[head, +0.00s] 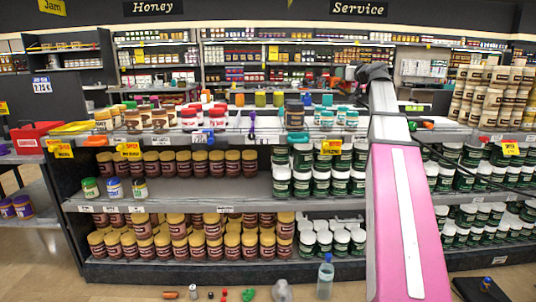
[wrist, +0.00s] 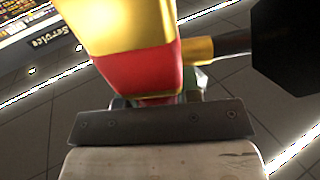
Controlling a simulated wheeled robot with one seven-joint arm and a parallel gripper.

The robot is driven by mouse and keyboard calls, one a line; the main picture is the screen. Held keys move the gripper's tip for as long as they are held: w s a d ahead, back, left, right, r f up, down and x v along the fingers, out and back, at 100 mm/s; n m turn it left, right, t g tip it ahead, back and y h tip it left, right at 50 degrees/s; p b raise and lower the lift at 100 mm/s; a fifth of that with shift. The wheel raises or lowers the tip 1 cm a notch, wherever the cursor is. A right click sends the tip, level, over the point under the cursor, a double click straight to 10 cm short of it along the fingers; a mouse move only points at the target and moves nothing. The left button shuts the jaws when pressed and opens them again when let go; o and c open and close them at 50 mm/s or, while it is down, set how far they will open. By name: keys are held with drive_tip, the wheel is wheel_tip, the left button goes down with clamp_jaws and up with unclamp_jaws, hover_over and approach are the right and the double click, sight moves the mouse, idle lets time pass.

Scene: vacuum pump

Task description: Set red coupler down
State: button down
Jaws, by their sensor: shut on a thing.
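My arm, pink and white, reaches up over the shelf in the head view, with my dark gripper (head: 374,73) at its far end. In the wrist view a red band, apparently the red coupler (wrist: 142,73), sits close in front of the camera. A gold part is above it, and a gold stub with a dark end piece sticks out to the right. My gripper is shut on the coupler. The fingertips and the exact grip are hidden. In the head view the held piece cannot be made out.
A store shelf (head: 245,187) full of jars stands ahead. Jars and small items crowd its top around a few bare patches. A red box (head: 30,136) is at the left. A bottle (head: 325,278) and several small things are at the bottom edge. Tiled floor shows in the wrist view.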

drive_tip(key=shift+s, duration=0.3)
drive_tip(key=a+f+m+t+h, duration=0.1)
drive_tip(key=a+f+h, duration=0.3)
drive_tip(key=f, duration=0.8)
drive_tip(key=s+a+f+m+t+h, duration=0.1)
drive_tip(key=a+f+m+h, duration=0.3)
drive_tip(key=a+f, duration=0.3)
wheel_tip(320, 180, down, 5)
drive_tip(key=shift+s+a+r+m, duration=0.15)
drive_tip(key=shift+s+a+m, duration=0.15)
drive_tip(key=shift+a, duration=0.05)
